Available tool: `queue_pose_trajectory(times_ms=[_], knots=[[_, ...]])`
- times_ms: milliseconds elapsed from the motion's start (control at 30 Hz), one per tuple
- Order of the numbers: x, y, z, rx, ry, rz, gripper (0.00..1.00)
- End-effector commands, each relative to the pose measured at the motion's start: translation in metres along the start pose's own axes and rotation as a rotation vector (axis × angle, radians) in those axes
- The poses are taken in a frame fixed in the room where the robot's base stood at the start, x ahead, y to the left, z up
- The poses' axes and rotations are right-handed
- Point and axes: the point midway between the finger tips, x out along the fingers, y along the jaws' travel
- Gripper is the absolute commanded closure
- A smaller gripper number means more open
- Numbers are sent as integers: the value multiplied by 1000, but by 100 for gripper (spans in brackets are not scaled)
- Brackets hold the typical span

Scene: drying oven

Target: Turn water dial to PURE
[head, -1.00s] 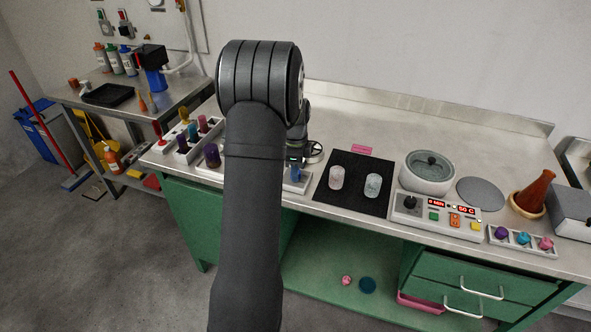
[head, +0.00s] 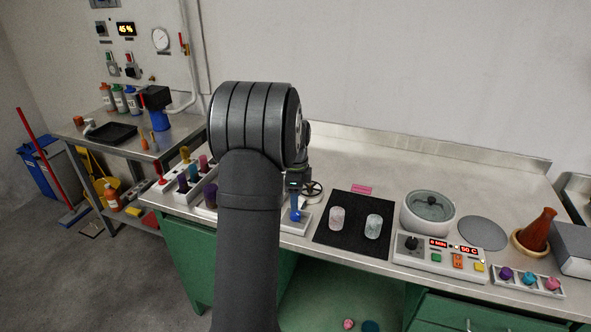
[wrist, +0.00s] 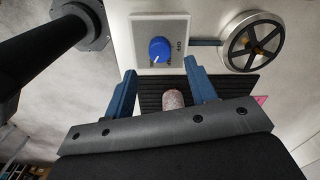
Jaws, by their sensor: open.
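A blue dial (wrist: 159,49) sits on a pale square plate (wrist: 178,28) in the wrist view. A small white mark shows on its lower edge, and dark lettering beside it is too small to read. The dial also shows in the head view (head: 295,213), just right of my arm. My gripper (wrist: 160,68) is open and empty. Its two blue fingers stand apart, with the dial just beyond the gap between their tips, apparently not touching. In the head view my gripper is mostly hidden behind my arm.
A spoked handwheel (wrist: 252,42) is right of the dial. A black mat (head: 340,238) holds two small jars (head: 337,217). A control box (head: 425,258) stands farther right, and a rack of colored knobs (head: 183,187) is left of my arm.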

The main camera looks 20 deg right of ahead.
Motion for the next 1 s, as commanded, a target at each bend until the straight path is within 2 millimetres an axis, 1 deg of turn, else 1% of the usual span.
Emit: queue_pose_trajectory(times_ms=[33, 100, 300, 400, 500, 700, 1000], knots=[[-14, -1, 0, 0, 0, -5, 49], [-32, -1, 0, 0, 0, -5, 49], [-78, -1, 0, 0, 0, -4, 49], [-95, 0, 0, 0, 0, -2, 49], [-107, 0, 0, 1, 0, -2, 49], [-117, 0, 0, 1, 0, 0, 49], [-117, 0, 0, 1, 0, 0, 49]])
